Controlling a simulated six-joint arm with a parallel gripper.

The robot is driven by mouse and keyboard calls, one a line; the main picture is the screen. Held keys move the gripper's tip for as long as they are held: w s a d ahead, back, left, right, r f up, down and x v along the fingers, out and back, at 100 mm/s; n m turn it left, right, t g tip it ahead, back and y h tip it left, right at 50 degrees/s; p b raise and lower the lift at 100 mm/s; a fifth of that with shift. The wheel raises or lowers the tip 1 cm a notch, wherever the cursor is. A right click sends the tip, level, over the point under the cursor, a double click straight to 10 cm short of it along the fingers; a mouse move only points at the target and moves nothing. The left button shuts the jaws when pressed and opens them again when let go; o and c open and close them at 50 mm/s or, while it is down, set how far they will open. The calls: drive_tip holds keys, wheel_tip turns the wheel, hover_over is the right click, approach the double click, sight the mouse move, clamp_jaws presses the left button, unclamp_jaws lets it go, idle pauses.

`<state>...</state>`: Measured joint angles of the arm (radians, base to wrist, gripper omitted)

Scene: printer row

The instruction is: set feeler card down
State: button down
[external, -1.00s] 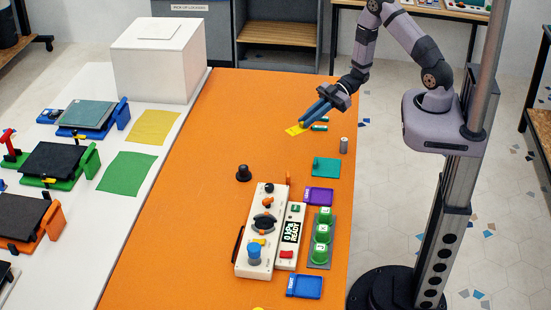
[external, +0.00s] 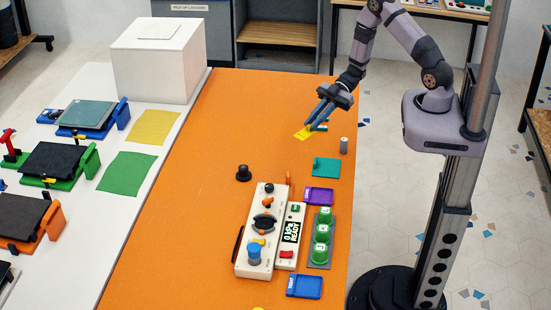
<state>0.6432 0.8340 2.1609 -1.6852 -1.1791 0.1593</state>
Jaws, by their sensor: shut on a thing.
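The feeler card is a small yellow card (external: 303,133) at the tips of my gripper (external: 315,121). My gripper points down and to the left over the far right part of the orange table. It is shut on the card, which is low, close to the tabletop. I cannot tell whether the card touches the table. The fingers hide part of the card and part of a small green item (external: 321,127) just behind them.
A small grey cylinder (external: 344,145) and a teal pad (external: 326,167) are nearby. A black knob (external: 244,173), a white control unit (external: 262,228), purple (external: 319,196) and blue (external: 304,287) trays stand nearer. Orange tabletop (external: 240,120) left of my gripper is clear.

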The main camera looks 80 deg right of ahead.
drive_tip(key=w+f+b, duration=0.5)
drive_tip(key=w+b, duration=0.1)
drive_tip(key=n+g+y+b, duration=0.1)
drive_tip(key=n+g+b, duration=0.1)
drive_tip(key=b, duration=1.7)
hover_over(246, 189)
wheel_tip(246, 189, down, 3)
drive_tip(key=shift+s+f, duration=0.1)
drive_tip(key=shift+f, duration=4.9)
drive_tip(key=shift+f, duration=0.15)
drive_tip(key=c, duration=2)
unclamp_jaws()
